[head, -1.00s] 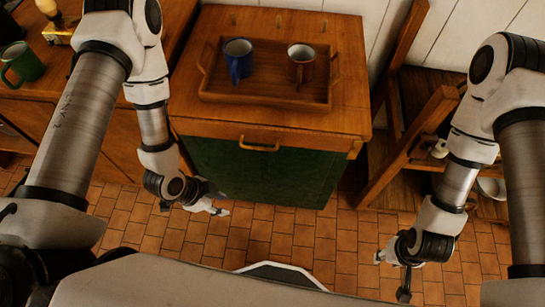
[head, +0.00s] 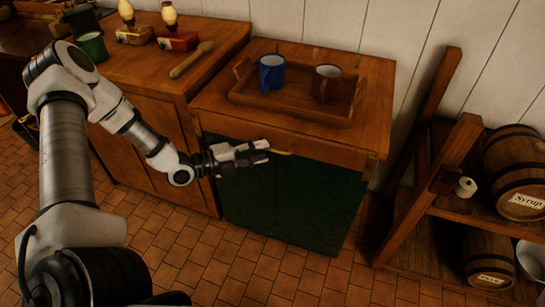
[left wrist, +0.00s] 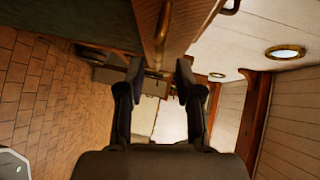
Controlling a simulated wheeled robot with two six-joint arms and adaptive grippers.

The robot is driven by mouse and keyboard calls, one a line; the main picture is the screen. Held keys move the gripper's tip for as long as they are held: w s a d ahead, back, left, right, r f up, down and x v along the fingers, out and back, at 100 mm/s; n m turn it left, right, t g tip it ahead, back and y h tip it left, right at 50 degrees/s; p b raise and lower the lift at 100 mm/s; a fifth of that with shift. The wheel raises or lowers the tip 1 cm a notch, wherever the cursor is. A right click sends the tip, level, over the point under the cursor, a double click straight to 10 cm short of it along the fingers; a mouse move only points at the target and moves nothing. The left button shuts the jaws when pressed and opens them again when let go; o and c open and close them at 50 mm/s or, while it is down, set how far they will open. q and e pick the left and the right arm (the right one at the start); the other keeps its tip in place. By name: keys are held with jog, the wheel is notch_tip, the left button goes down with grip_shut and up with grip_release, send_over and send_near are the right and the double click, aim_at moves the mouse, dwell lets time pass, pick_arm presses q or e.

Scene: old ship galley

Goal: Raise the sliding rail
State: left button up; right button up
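A wooden cabinet (head: 330,135) with a dark green front panel (head: 290,205) stands in the middle of the head view. A wooden rail (head: 335,157) runs along its upper front edge, with a light handle (head: 283,152) on it. The rail looks low, below the cabinet top. My left gripper (head: 265,151) is at this handle and hides part of it. In the left wrist view, the fingers (left wrist: 159,66) are apart, and the handle (left wrist: 163,35) shows in the gap between the fingertips. I cannot tell whether they touch it. My right gripper is out of view.
A tray (head: 290,112) with a blue mug (head: 271,72) and a brown mug (head: 327,82) sits on the cabinet. A counter (head: 150,68) adjoins at left. A shelf with a syrup barrel (head: 515,170) stands at right. The tiled floor in front is clear.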

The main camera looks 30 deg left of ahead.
aim_at(270, 149)
pick_arm(q)
jog(key=x, duration=0.1)
jog(key=b+x, duration=0.1)
jog(key=x, duration=0.1)
jog(key=shift+w+f, duration=0.25)
jog(key=shift+w, duration=0.1)
jog(key=shift+r, duration=0.1)
grip_shut()
notch_tip(270, 149, up, 6)
jog(key=p, duration=0.6)
jog(key=shift+w+f, duration=0.1)
jog(key=shift+f, duration=0.25)
grip_release()
jog(key=shift+r, duration=0.1)
